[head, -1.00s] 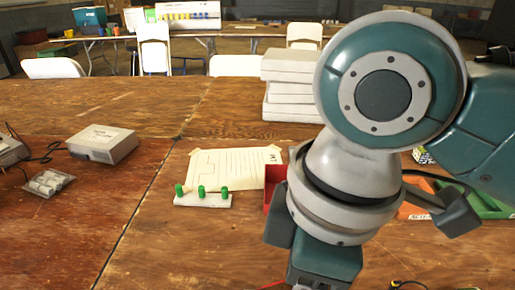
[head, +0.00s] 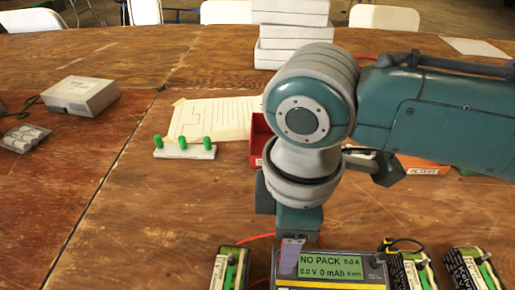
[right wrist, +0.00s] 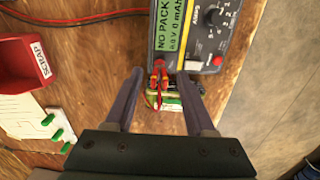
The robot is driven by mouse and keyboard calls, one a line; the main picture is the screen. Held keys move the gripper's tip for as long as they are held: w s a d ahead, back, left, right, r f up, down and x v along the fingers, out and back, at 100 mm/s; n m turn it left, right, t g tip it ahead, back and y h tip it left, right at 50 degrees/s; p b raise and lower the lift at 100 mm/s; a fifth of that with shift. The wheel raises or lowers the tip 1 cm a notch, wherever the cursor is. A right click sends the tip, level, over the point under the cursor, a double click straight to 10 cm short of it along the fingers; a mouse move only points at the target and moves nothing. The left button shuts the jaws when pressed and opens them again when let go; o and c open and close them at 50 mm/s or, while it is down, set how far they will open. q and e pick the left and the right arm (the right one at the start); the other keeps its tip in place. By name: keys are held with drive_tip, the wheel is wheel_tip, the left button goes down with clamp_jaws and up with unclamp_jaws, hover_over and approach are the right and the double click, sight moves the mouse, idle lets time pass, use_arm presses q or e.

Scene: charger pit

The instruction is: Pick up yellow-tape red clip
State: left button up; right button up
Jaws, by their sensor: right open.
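The charger (head: 330,268) stands at the near edge of the table in the head view, its display reading NO PACK; it also shows in the right wrist view (right wrist: 203,40). Red clips (right wrist: 159,77) with leads lie at the charger's edge in the right wrist view. I cannot clearly tell which one has yellow tape. My right gripper (right wrist: 160,73) is open, with its fingers on either side of the red clips and nothing visibly held. In the head view my right gripper (head: 291,258) is over the charger's left part and hides some of it. My left gripper is out of view.
Battery packs stand left (head: 230,269) and right (head: 411,269) of the charger. A red SCRAP bin (right wrist: 35,68) and a white block with green pegs (head: 184,150) lie beyond. White boxes (head: 291,33) are stacked behind.

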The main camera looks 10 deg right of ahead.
drive_tip(key=shift+f, duration=0.1)
drive_tip(key=shift+c, duration=0.2)
drive_tip(key=shift+c, duration=0.7)
clamp_jaws()
drive_tip(key=shift+r, duration=0.25)
wheel_tip(320, 180, up, 20)
drive_tip(key=p, duration=0.4)
drive_tip(key=shift+f, duration=0.2)
